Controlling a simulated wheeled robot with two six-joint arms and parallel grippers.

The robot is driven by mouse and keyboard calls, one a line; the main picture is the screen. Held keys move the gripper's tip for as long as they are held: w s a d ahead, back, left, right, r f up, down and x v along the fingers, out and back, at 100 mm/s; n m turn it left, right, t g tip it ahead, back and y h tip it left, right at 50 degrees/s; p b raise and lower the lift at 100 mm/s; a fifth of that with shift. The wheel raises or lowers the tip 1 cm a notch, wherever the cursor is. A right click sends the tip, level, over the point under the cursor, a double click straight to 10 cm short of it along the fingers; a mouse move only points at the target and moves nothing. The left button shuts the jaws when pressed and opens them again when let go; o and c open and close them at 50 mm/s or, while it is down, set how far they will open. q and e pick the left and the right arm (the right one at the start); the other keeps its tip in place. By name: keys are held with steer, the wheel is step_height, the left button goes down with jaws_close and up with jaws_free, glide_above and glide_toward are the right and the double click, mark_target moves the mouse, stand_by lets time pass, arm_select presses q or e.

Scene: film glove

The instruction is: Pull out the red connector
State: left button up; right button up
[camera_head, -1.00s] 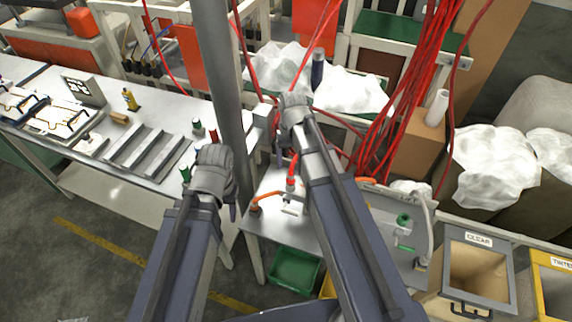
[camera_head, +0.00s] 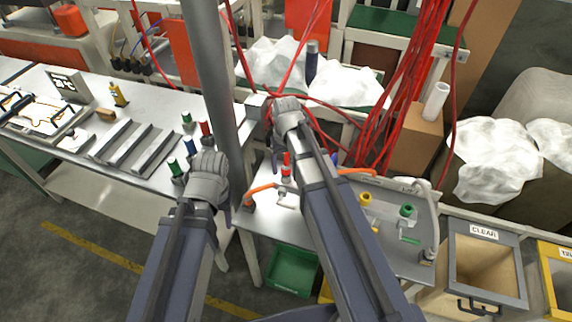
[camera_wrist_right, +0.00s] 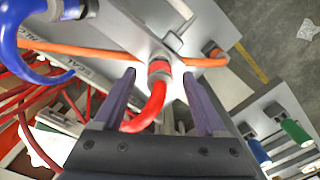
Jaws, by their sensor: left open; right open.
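The red connector (camera_head: 286,173) stands on the grey panel, with a red cable rising from it. In the right wrist view the red connector (camera_wrist_right: 159,70) with its bent red cable lies between the two fingers of my right gripper (camera_wrist_right: 158,77), with gaps visible on both sides. The right gripper is open; in the head view its fingers (camera_head: 275,160) are mostly hidden by its own wrist. My left gripper (camera_head: 228,208) is open, to the left of the panel by the bench edge; its fingers are mostly hidden.
An orange cable (camera_head: 263,188) runs close to the red connector. Yellow (camera_head: 365,198) and green (camera_head: 406,211) connectors sit further right on the panel. A blue cable (camera_wrist_right: 40,62) curves at the wrist view's left. A grey post (camera_head: 215,70) stands between the arms.

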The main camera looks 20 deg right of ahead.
jaws_close()
stand_by(0.7)
